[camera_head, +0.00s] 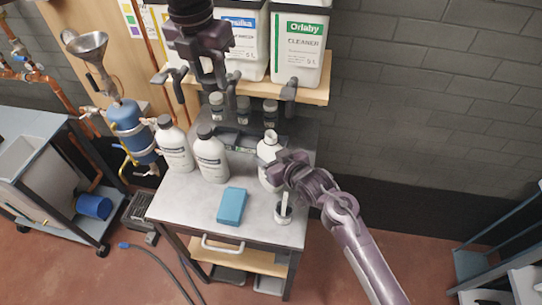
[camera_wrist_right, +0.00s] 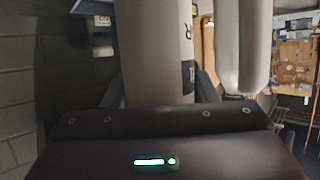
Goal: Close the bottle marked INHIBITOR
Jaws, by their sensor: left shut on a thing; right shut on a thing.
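A white bottle (camera_head: 268,148) stands at the right of the metal bench, its pale neck showing no dark cap. My right gripper (camera_head: 277,172) is shut around its body. In the right wrist view the white bottle (camera_wrist_right: 155,50) is between the fingers, with a letter R on it; the full label is not readable. My left gripper (camera_head: 212,82) is high at the back, over the bench and left of that bottle. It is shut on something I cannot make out. Two similar white bottles with dark caps, the left one (camera_head: 174,147) and the middle one (camera_head: 211,157), stand further left.
A blue block (camera_head: 232,206) lies at the bench front. Several small jars stand at the back. The front-left benchtop is clear.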

